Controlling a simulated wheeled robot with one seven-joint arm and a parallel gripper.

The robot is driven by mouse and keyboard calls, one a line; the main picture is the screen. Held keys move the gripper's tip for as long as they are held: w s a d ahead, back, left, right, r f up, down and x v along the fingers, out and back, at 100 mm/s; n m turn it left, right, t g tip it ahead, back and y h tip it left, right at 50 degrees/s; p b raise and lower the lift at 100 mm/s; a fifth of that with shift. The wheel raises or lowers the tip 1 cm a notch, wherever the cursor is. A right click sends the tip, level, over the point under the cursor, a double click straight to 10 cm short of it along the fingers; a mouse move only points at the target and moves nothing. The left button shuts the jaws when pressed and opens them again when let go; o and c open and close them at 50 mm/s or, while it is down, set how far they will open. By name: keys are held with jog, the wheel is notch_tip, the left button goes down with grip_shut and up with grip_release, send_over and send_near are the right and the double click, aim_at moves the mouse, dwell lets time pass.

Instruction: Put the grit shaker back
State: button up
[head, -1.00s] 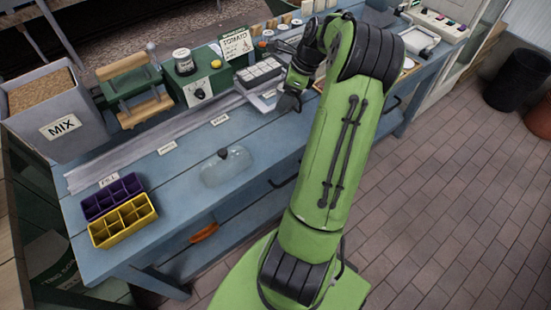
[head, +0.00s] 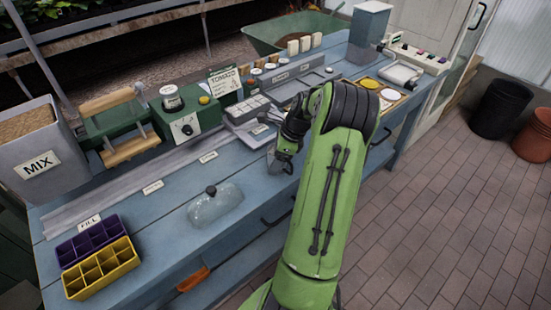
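I cannot pick out the grit shaker for certain. A small dark jar with a pale label (head: 172,98) stands on the green box with a knob (head: 187,128); its lettering is too small to read. Several small jars with orange or pale lids (head: 256,73) stand in a row behind the bench top. My gripper (head: 280,165) points down over the blue bench, right of the glass dome and in front of the grey tray unit. Its fingers are small and dark, so I cannot tell whether they are open or hold anything. My green arm hides part of the bench's front edge.
A glass dome with a dark knob (head: 215,204) sits mid-bench. Purple (head: 92,240) and yellow (head: 101,268) divided trays stand at the left front. A MIX bin (head: 42,160) and green press (head: 115,125) stand behind. The blue bench (head: 150,215) has clear room around the dome.

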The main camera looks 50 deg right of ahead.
jog(key=o, duration=0.4)
jog(key=p+v, duration=0.5)
jog(key=v, duration=0.7)
jog(key=w+a+r+n+g+h, duration=0.1)
jog(key=w+a+r+n, duration=0.25)
jog(key=a, duration=0.25)
jog(key=w+a+r+n+g, duration=0.1)
jog(key=w+a+r+n, duration=0.15)
jog(key=a+n, duration=0.35)
jog(key=s+a+r+n+h, duration=0.1)
jog(key=a+r+n, duration=0.2)
jog(key=a, duration=0.4)
jog(key=s+a+r+n+h, duration=0.1)
jog(key=a+r+n, duration=0.15)
jog(key=a, duration=0.35)
jog(key=s+a+n+t, duration=0.3)
jog(key=s+a+n, duration=0.8)
jog(key=n, duration=0.3)
jog(key=shift+s+a+f+n+t+y, duration=0.15)
jog(key=shift+s+a+n+t+y, duration=0.2)
jog(key=shift+s, duration=0.5)
